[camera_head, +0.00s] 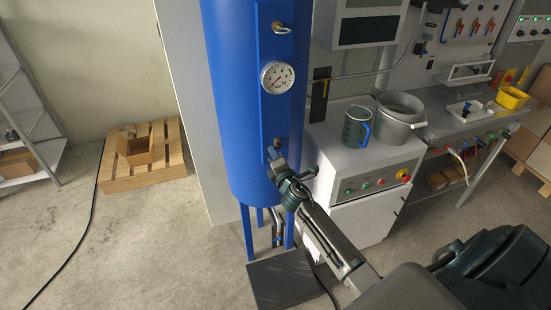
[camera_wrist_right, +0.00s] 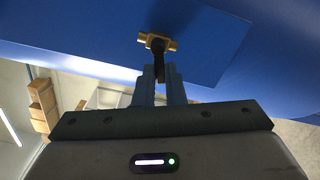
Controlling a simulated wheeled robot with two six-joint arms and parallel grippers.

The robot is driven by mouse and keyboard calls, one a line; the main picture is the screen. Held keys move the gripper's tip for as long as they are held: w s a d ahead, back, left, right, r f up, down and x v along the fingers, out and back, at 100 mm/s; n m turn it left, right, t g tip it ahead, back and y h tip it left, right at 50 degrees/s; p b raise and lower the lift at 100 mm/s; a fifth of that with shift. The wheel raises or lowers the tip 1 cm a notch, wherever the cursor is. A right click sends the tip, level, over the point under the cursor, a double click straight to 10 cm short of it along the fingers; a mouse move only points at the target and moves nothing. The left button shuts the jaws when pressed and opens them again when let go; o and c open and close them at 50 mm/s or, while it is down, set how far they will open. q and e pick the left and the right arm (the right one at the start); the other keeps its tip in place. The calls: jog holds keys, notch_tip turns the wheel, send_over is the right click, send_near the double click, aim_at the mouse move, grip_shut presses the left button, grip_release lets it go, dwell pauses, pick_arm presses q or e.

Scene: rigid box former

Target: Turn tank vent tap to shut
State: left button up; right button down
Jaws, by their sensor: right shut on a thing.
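The tall blue tank (camera_head: 232,110) stands in the middle of the head view. A small brass tap (camera_head: 277,143) sits low on the tank's front plate, partly hidden by my right gripper (camera_head: 276,156). In the right wrist view, the brass tap body (camera_wrist_right: 147,38) lies crosswise on the blue plate, and its short dark lever (camera_wrist_right: 159,50) points toward my gripper. My right gripper's fingers (camera_wrist_right: 158,75) are shut on the lever's end. Another brass tap (camera_head: 281,28) is higher on the tank, above the round gauge (camera_head: 277,77). My left gripper is not in view.
A grey cabinet (camera_head: 350,165) with buttons stands right of the tank, carrying a blue-grey jug (camera_head: 356,128) and a metal pot (camera_head: 400,108). A wooden pallet (camera_head: 155,170) with a carton lies left. A dark plate (camera_head: 285,283) lies below the tank. The left floor is mostly clear.

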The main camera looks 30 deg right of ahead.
jog(key=shift+r+m+b, duration=0.2)
jog(key=shift+m+b, duration=0.15)
jog(key=shift+m, duration=0.7)
jog(key=shift+r+m+b, duration=0.2)
jog(key=shift+m+b, duration=0.1)
jog(key=shift+m, duration=0.75)
jog(key=c, duration=1.5)
grip_release()
jog(key=b+v, duration=0.2)
jog(key=v, duration=0.8)
jog(key=shift+s+a+b, duration=0.2)
jog(key=shift+s+b, duration=0.1)
